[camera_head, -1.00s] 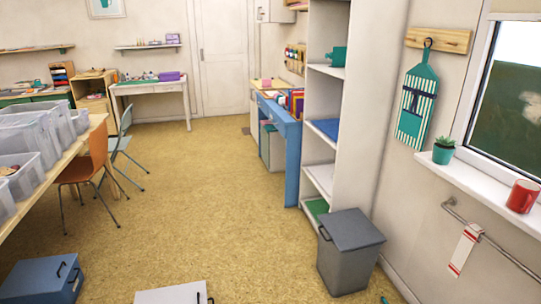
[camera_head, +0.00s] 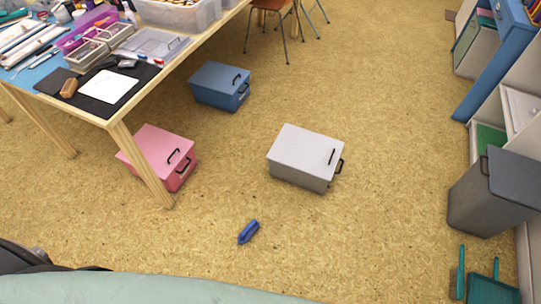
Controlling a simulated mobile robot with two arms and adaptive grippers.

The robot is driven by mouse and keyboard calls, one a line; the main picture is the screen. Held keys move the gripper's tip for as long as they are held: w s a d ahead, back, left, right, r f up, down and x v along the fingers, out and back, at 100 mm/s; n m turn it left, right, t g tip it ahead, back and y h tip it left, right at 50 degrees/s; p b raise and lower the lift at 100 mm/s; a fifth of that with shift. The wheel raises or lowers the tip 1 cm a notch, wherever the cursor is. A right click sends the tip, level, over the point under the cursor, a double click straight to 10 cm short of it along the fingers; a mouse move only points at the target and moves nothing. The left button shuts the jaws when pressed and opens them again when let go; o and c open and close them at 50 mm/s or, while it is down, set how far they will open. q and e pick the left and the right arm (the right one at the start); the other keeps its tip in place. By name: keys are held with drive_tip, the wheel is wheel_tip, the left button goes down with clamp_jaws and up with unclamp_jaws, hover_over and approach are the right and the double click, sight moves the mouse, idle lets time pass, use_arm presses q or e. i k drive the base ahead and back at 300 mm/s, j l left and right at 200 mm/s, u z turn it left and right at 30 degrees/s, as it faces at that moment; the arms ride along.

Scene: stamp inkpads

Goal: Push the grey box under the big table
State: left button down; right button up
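The light grey box (camera_head: 306,152) with a lid and black handles stands on the open floor in the middle of the view. It is to the right of the big table (camera_head: 117,122), apart from it. The big wooden table is at the upper left, and one front leg stands near a pink box (camera_head: 160,158). A blue box (camera_head: 219,86) stands at the table's right side, farther back. Neither of my grippers is in view.
A blue object (camera_head: 248,232) lies on the floor in front of the grey box. A dark grey bin (camera_head: 484,205) and a teal dustpan set (camera_head: 487,290) are at the right. A chair (camera_head: 278,12) is at the back.

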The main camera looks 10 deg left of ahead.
sight(296, 178)
drive_tip(key=u, duration=0.25)
drive_tip(key=i+l+u, duration=0.15)
drive_tip(key=l+u, duration=0.15)
drive_tip(key=i+l+u, duration=0.15)
drive_tip(key=l+u, duration=0.15)
drive_tip(key=i+l+u, duration=0.1)
drive_tip(key=l+u, duration=0.2)
drive_tip(key=l, duration=0.15)
